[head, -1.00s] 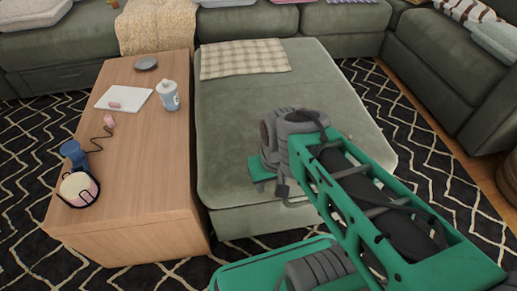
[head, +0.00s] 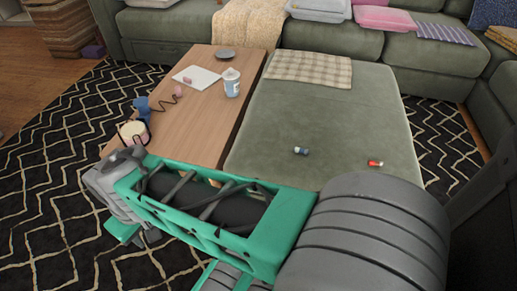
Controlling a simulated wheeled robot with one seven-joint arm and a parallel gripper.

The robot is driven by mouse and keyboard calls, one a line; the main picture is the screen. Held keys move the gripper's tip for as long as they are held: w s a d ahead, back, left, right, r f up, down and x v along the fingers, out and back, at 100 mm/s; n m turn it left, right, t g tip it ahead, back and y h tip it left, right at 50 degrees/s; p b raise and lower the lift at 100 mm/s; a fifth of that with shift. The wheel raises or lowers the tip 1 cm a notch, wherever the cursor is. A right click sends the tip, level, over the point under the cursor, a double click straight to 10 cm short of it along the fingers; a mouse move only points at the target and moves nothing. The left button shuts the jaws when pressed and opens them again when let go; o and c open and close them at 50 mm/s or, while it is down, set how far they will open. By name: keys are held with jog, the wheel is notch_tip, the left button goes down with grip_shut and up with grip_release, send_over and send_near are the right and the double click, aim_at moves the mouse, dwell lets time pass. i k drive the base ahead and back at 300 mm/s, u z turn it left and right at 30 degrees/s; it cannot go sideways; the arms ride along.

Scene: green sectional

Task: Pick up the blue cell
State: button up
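A small blue cell (head: 301,151) with a pale end lies on the green ottoman seat (head: 340,110), near its front edge. A small red cell (head: 375,163) lies to its right on the same seat. My arm crosses the lower part of the head view, with its far joint at the lower left in front of the wooden table. My gripper's fingers do not show, so its opening and anything in it cannot be seen.
A checkered cloth (head: 308,68) covers the ottoman's back. Patterned rug (head: 60,160) lies at left.

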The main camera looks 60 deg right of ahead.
aim_at(297, 150)
jog(key=u, duration=0.3)
jog(key=k, duration=0.9)
jog(key=z, duration=0.9)
jog(key=i, duration=0.45)
jog(key=z, duration=0.1)
